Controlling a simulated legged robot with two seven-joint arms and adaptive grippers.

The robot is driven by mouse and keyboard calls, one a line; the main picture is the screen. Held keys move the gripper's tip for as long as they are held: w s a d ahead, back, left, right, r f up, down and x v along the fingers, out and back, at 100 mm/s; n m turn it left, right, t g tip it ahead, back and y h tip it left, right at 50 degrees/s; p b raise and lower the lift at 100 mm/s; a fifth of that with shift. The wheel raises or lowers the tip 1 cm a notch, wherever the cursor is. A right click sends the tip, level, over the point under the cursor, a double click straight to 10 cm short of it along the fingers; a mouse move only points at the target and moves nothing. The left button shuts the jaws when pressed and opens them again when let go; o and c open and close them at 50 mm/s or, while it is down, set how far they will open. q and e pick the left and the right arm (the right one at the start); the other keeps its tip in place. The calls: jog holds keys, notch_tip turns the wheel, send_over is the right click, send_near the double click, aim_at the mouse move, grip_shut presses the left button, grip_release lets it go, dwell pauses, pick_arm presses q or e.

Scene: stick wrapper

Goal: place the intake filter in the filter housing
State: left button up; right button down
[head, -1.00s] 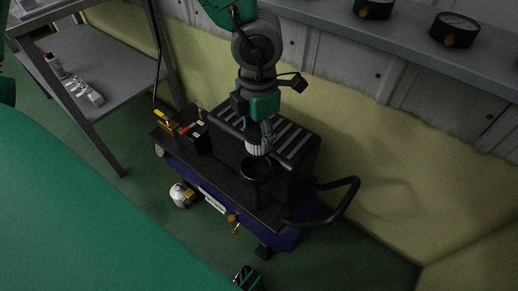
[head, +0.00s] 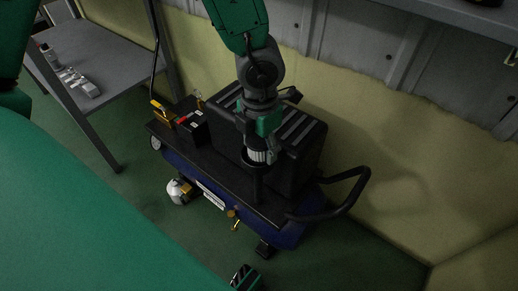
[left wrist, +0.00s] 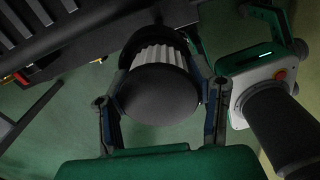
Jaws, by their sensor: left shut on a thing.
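The intake filter is a white pleated cylinder (head: 262,156) with a dark end cap (left wrist: 158,94). My left gripper (head: 260,148) is shut on it from above, with one finger on each side in the left wrist view (left wrist: 162,105). The filter housing (head: 256,170) is a black round cup on the cart, directly under the filter. The filter's lower end is at the housing's mouth and seems partly inside. The gripper and filter hide most of the rim, so I cannot tell how deep it sits. My right gripper cannot be made out.
The housing is on a dark blue wheeled compressor cart (head: 235,205) with a ribbed black block (head: 300,135) behind it and a curved handle (head: 345,205) at right. A grey table (head: 95,62) stands at left. A wall is close behind the cart.

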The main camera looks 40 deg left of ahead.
pick_arm(q)
jog(key=shift+s+a+f, duration=0.1)
jog(key=shift+a+f, duration=0.3)
jog(key=shift+f, duration=0.1)
jog(key=shift+s, duration=0.1)
jog(key=shift+s+d+f, duration=0.1)
jog(key=shift+d+f, duration=0.05)
jog(key=shift+f, duration=0.15)
jog(key=o, duration=1.6)
jog(key=shift+w+d+f, duration=0.1)
jog(key=shift+w+f, duration=0.1)
jog(key=shift+w, duration=0.05)
jog(key=shift+r, duration=0.1)
jog(key=shift+r, duration=0.2)
